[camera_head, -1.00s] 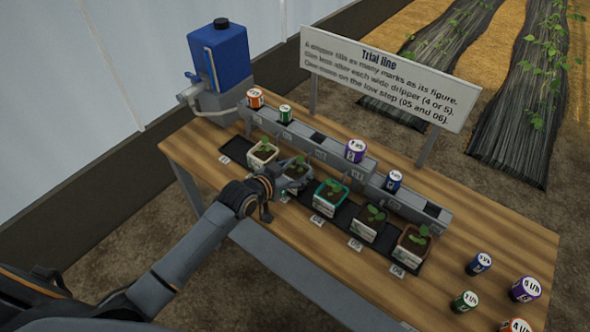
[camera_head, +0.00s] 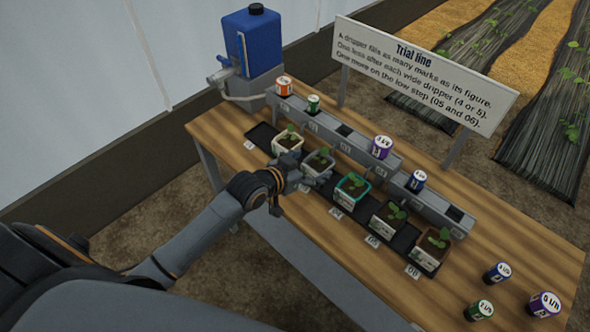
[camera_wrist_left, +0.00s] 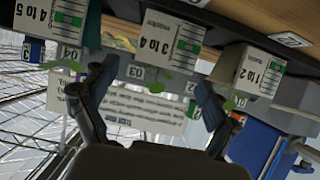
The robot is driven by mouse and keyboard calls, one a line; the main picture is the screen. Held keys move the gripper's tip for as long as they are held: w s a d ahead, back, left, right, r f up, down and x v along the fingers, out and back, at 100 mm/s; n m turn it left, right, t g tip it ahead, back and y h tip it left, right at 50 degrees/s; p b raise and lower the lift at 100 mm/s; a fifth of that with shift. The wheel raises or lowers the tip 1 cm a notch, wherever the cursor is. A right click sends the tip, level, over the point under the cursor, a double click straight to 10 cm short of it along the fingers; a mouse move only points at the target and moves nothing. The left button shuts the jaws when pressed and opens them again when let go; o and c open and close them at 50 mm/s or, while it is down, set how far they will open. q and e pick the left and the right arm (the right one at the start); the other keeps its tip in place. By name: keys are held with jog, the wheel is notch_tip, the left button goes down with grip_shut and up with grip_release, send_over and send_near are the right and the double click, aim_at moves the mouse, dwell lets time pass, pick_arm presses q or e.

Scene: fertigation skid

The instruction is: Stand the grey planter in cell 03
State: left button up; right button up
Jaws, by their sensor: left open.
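The grey planter (camera_head: 319,162), with a small green seedling, stands upright in the black tray between the white planter (camera_head: 288,146) and the teal planter (camera_head: 352,189). In the left wrist view, which is upside down, the planter (camera_wrist_left: 165,38) carries a "3 to 4" label, and a 03 tag (camera_wrist_left: 137,72) shows below it. My left gripper (camera_head: 308,177) is open at the planter's near side, hiding its lower front. In the wrist view the spread fingers (camera_wrist_left: 155,80) show nothing gripped between them. My right gripper is not in view.
A dark planter (camera_head: 389,214) and a brown planter (camera_head: 431,249) stand further right. The tray's far-left cell (camera_head: 262,134) is empty. A stepped grey rail (camera_head: 340,145) with coloured drippers runs close behind.

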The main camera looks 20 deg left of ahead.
pick_arm(q)
jog(key=v, duration=0.8)
jog(key=shift+s, duration=0.2)
